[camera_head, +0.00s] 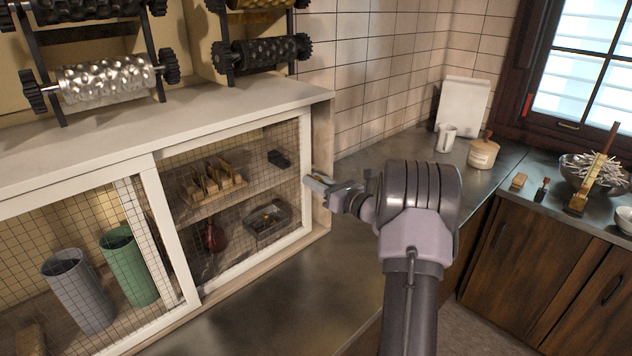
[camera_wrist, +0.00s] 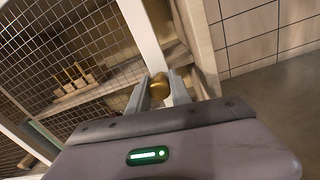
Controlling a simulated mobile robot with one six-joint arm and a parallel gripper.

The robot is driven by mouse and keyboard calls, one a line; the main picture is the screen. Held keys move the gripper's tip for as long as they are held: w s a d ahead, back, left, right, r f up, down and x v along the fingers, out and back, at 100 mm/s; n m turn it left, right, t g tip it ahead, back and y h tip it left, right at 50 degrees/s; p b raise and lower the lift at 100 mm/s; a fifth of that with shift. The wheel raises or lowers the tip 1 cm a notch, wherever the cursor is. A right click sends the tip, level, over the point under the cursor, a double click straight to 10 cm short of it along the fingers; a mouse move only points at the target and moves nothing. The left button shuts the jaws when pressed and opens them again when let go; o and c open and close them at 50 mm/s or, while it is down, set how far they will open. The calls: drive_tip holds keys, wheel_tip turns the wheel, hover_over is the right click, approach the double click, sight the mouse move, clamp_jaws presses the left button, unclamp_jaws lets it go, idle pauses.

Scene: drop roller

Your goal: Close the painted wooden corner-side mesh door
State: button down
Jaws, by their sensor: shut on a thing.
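The corner-side mesh door (camera_head: 173,230) is the right one of two white-framed doors with dark wire mesh on the low cabinet. Its right stile (camera_wrist: 142,32) shows in the wrist view, with a strip of the cabinet's inside visible between it and the cabinet's side wall (camera_wrist: 199,45). My gripper (camera_head: 318,184) is at this right stile, about halfway up. In the wrist view my gripper (camera_wrist: 159,95) has its fingers shut on a round brass knob (camera_wrist: 160,85). The knob is mostly hidden in the head view.
The left mesh door (camera_head: 133,212) stands beside it, with grey and green cylinders behind. Textured rollers (camera_head: 105,74) rest on racks on the cabinet top (camera_head: 150,132). The dark counter (camera_head: 290,295) is clear in front. A mug (camera_head: 446,138) and jar (camera_head: 483,153) stand farther right.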

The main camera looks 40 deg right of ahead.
drive_tip(key=shift+r, duration=0.1)
drive_tip(key=c, duration=1.2)
unclamp_jaws()
drive_tip(key=shift+w+a, duration=0.1)
drive_tip(key=shift+o, duration=0.2)
drive_tip(key=s+d+p, duration=0.1)
drive_tip(key=s+p, duration=0.2)
drive_tip(key=s, duration=1.4)
drive_tip(key=shift+s+d, duration=0.2)
drive_tip(key=shift+s, duration=0.05)
drive_tip(key=shift+c, duration=0.5)
